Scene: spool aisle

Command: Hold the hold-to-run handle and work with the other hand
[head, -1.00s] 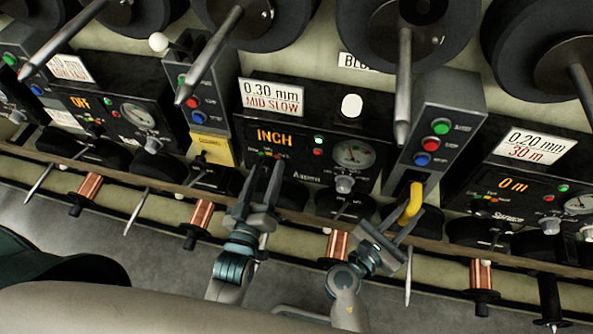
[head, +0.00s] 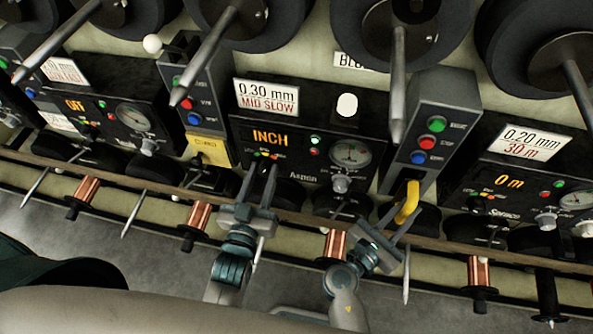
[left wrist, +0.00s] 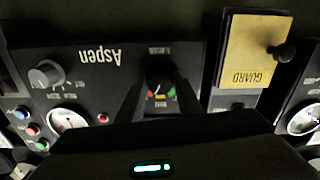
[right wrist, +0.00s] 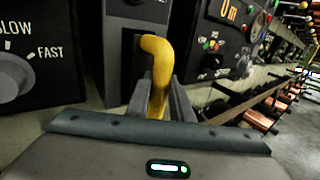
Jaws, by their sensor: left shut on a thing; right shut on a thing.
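A black Aspen panel (head: 300,170) shows INCH in orange, with a lit light and a gauge beside it. My left gripper (head: 263,172) reaches up to the panel under this display. In the left wrist view its fingers are shut on a small dark selector knob (left wrist: 158,82) with coloured marks around it; the fingers partly hide it. A yellow bent handle (head: 408,202) hangs below the grey button box right of the panel. My right gripper (head: 392,225) is shut on this handle, which stands between its fingers in the right wrist view (right wrist: 160,75).
The grey button box (head: 430,135) carries green, red and blue buttons. A yellow GUARD plate (head: 208,148) is left of the panel. A rail (head: 300,215) with copper spools (head: 334,245) and pointed spindles runs across below. Large dark reels (head: 400,35) hang above.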

